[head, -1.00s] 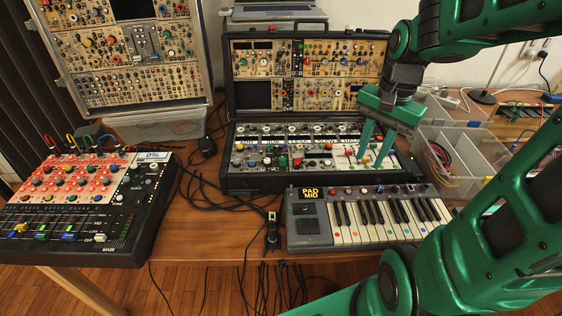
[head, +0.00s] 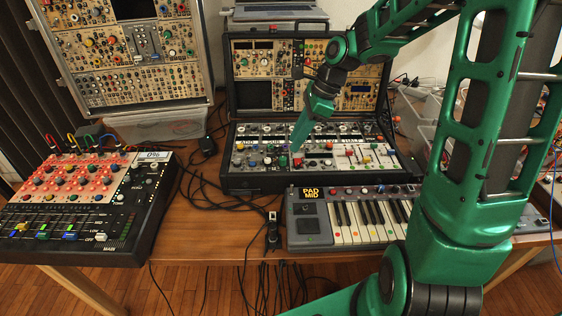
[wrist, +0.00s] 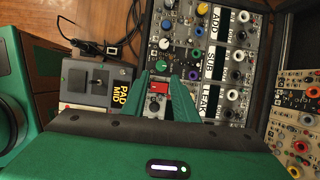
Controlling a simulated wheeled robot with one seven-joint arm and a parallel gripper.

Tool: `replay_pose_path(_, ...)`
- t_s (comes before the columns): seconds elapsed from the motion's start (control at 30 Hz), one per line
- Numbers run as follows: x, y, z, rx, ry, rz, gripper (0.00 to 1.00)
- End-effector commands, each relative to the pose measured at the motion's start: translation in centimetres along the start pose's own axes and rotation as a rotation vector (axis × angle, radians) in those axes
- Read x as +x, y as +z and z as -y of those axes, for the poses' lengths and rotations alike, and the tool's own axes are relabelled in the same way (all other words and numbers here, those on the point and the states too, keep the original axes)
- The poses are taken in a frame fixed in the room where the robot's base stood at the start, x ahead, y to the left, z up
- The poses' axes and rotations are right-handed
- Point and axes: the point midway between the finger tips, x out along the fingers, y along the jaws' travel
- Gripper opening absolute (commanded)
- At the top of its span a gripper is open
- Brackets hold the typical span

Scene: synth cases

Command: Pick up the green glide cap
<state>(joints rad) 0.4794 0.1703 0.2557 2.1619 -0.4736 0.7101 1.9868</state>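Several green caps show, and I cannot read a glide label on any of them. A green slider cap (head: 42,237) is on the mixer at left. A green round knob (head: 283,160) is on the case's lower panel; a green knob also shows in the wrist view (wrist: 165,43). My gripper (wrist: 160,66) points down at this panel, its fingers apart and empty. A red cap (wrist: 158,88) shows between the fingers; I cannot tell if they touch it.
A keyboard (head: 318,231) with a PAD MID display lies in front of the case. The red-topped mixer (head: 140,205) stands at left. Upright panels of the case (head: 262,60) rise behind my gripper. Black cables (head: 205,185) cross the wooden table between mixer and case.

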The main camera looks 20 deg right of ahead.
Motion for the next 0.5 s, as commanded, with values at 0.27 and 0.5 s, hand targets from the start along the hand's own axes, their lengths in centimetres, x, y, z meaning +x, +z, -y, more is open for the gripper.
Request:
replay_pose_path(0.27,2.3,0.1,0.0,-0.003,0.000,-0.001,0.26)
replay_pose_path(0.5,5.3,0.5,0.3,-0.002,0.003,-0.002,0.26)
